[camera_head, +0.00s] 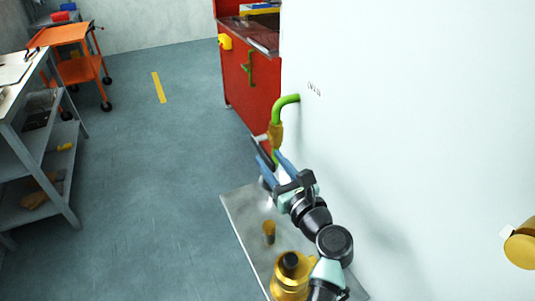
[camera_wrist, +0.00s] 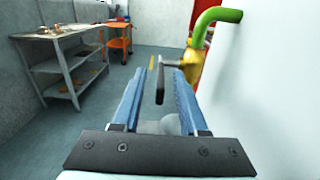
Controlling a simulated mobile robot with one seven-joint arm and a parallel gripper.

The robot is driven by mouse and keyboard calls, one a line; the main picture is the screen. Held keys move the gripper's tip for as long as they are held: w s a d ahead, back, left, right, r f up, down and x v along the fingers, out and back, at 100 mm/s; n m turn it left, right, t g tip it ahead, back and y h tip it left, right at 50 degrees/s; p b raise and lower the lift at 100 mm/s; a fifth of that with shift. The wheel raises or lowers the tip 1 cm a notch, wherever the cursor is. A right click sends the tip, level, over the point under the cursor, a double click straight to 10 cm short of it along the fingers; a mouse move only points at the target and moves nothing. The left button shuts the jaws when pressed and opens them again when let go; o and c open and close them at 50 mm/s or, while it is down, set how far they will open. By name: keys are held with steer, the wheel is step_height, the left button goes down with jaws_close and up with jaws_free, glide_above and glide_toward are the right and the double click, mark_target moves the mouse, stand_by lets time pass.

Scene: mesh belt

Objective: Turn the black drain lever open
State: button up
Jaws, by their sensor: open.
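The black drain lever (camera_wrist: 160,86) is attached to a brass valve (camera_wrist: 192,66) on a green pipe (camera_wrist: 217,15) in the wrist view. Its arm reaches left from the valve, and its dark grip hangs downward. My gripper (camera_wrist: 159,72) is open, with its two blue fingers on either side of the lever in the picture. I cannot tell how deep the lever sits between them or whether they touch it. In the head view, my gripper (camera_head: 268,158) is just below the brass valve (camera_head: 275,135), partly covering the lever (camera_head: 261,150).
The white wall (camera_head: 420,120) stands close on the right. A metal plate (camera_head: 237,215) with brass fittings (camera_head: 290,275) lies below my arm. A red cabinet (camera_head: 262,95) stands behind the pipe. The floor to the left is open, up to a shelved workbench (camera_head: 40,140) and orange cart (camera_head: 62,34).

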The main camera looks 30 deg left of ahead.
steer(key=shift+x, duration=1.35)
jaws_close()
stand_by(0.4)
